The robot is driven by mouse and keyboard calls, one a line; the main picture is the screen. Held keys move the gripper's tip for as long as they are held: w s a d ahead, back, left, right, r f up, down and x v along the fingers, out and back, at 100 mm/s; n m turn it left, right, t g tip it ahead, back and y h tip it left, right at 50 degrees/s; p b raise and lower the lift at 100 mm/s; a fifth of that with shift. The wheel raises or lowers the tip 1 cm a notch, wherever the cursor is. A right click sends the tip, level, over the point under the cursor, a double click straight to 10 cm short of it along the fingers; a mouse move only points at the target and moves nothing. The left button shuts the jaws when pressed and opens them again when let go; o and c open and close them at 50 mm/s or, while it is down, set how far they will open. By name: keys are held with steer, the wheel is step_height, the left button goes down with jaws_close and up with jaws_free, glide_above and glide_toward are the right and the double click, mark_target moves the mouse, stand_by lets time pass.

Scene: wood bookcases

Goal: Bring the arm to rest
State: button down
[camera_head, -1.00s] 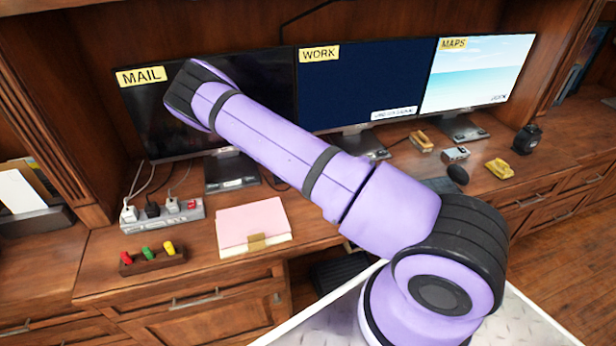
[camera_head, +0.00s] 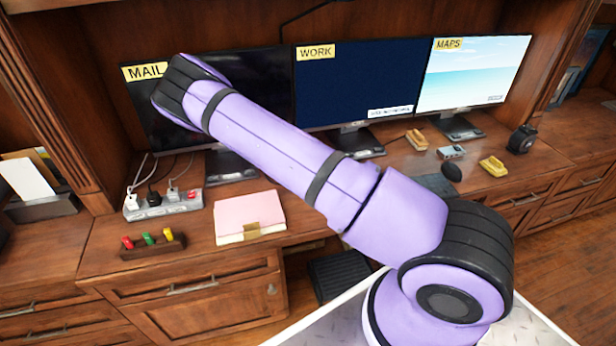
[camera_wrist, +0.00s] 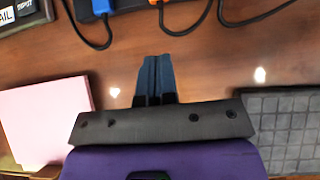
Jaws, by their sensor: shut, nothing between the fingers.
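My purple arm reaches from the lower right of the head view up toward the left, with its bend in front of the MAIL monitor (camera_head: 250,95). My gripper is out of sight in the head view. In the wrist view my gripper (camera_wrist: 156,62) shows as two dark fingers side by side, shut with nothing between them. It is over the brown desk surface (camera_wrist: 215,60), with a pink folder (camera_wrist: 45,118) to its left and a dark keyboard (camera_wrist: 290,125) to its right. I cannot tell its height above the desk.
The WORK monitor (camera_head: 355,85) and MAPS monitor (camera_head: 475,75) stand along the back. A power strip (camera_head: 160,203) with cables, a rack of coloured pieces (camera_head: 152,244) and the pink folder (camera_head: 249,217) occupy the desk's left.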

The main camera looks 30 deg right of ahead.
steer(key=v, duration=0.6)
steer(key=s+a+r+m+g+y, duration=0.1)
steer(key=s+a+r+m, duration=0.2)
steer(key=r+m, duration=0.95)
steer(key=s+a+r+m+g, duration=0.2)
steer(key=s+a+r+m, duration=0.15)
steer(key=r+m, duration=0.85)
steer(key=s+a+r+m, duration=0.2)
steer(key=s+r+m, duration=0.2)
steer(key=s+r, duration=0.6)
steer(key=s+a+r+m+y, duration=0.1)
steer(key=s+a+r+m, duration=0.2)
steer(key=s+r, duration=0.7)
steer(key=s+m, duration=0.1)
steer(key=s, duration=0.3)
steer(key=shift+s+y, duration=0.25)
steer(key=shift+y, duration=0.05)
